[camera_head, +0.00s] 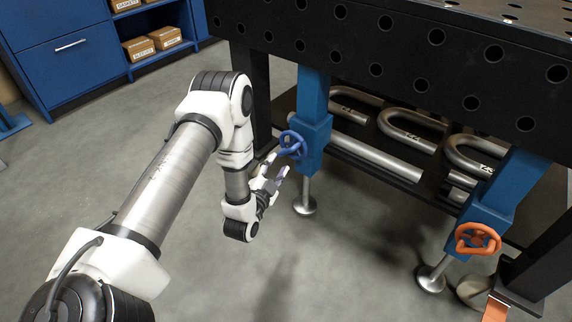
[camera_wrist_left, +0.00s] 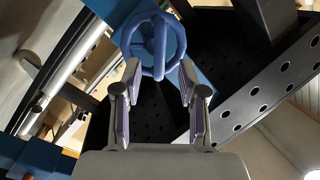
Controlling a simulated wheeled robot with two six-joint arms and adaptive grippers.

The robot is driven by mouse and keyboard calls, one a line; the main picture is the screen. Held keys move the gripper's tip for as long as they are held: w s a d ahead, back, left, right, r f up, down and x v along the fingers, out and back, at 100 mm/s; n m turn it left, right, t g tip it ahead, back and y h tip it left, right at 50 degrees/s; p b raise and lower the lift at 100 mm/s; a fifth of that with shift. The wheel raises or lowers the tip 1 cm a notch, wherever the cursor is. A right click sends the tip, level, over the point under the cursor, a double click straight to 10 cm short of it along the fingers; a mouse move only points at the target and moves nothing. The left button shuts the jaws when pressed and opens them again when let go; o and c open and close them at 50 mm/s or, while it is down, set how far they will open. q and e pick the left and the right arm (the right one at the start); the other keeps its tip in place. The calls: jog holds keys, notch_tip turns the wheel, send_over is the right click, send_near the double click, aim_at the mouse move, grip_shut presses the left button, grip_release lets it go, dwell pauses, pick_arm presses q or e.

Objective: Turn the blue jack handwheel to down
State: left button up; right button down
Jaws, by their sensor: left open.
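The blue handwheel (camera_head: 292,145) sits on the side of a blue jack leg (camera_head: 311,122) under the black table. My left gripper (camera_head: 272,172) is just below and to the left of the wheel, with its fingers pointing up toward it. In the left wrist view the blue handwheel (camera_wrist_left: 153,46) stands just beyond my open fingertips (camera_wrist_left: 160,80), with its lower rim and handle between them. I cannot tell whether the fingers touch it. My right gripper is not in view.
An orange handwheel (camera_head: 478,239) is on another blue jack leg at the right. Bent metal pipes (camera_head: 410,130) lie on the shelf under the perforated black table (camera_head: 400,45). A blue cabinet (camera_head: 60,55) stands at the back left.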

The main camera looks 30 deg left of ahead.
aim_at(283, 154)
pick_arm(q)
jog(key=w+b, duration=0.1)
jog(key=w, duration=0.1)
jog(key=w+a, duration=0.1)
jog(key=w, duration=0.2)
jog(key=shift+w+a+b, duration=0.1)
jog(key=shift+w+b, duration=0.05)
jog(key=shift+b, duration=0.2)
grip_shut()
